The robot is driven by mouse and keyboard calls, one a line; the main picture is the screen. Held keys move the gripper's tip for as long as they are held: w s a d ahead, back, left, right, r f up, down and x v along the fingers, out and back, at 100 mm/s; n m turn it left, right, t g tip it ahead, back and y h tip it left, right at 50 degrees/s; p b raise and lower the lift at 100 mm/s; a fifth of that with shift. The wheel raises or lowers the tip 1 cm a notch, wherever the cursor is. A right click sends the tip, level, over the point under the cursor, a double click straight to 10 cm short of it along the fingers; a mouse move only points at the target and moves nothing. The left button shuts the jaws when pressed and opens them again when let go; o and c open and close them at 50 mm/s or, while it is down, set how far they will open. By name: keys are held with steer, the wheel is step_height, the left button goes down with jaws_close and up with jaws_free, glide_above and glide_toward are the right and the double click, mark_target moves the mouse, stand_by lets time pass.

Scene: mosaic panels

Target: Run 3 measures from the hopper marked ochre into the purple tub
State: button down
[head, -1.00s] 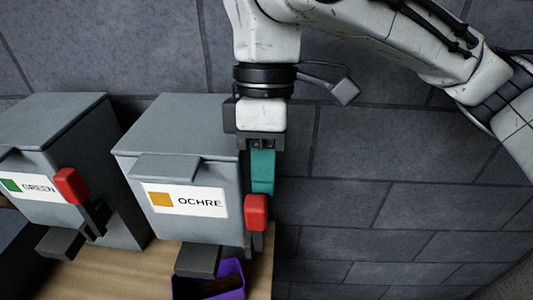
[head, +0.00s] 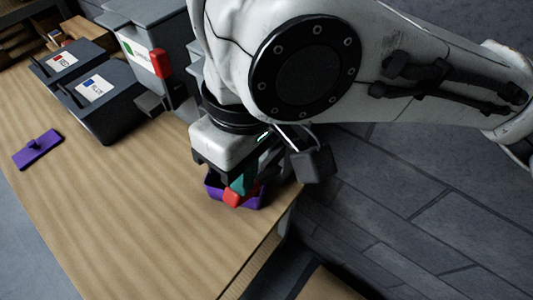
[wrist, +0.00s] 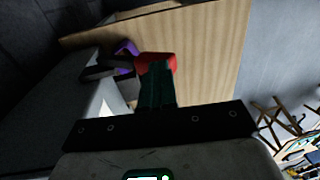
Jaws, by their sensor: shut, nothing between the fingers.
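My gripper (head: 243,184), with teal fingers, is shut and points down at the red lever knob (head: 232,198) in the head view. In the wrist view the fingertips (wrist: 155,76) meet the red knob (wrist: 155,62); they look in contact, with nothing between them. The purple tub (head: 213,187) stands on the table below, partly covered by the gripper and knob; its contents are hidden. It also shows in the wrist view (wrist: 126,47). The ochre hopper is hidden behind my arm in the head view; its grey body (wrist: 55,105) fills the left of the wrist view.
The green-labelled hopper (head: 140,55) stands left of my arm, its red knob raised. A purple lid-like piece (head: 38,149) lies on the table (head: 150,205). The table's front is clear.

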steer(key=shift+s+a+f, duration=0.2)
steer(key=shift+s+f, duration=0.45)
steer(key=shift+f, duration=0.05)
steer(key=shift+s, duration=0.1)
step_height(320, 180, up, 12)
steer(key=w+d, duration=0.1)
steer(key=w, duration=0.1)
stand_by(0.3)
steer(key=shift+w+d+f, duration=0.1)
steer(key=shift+w+d, duration=0.05)
stand_by(0.4)
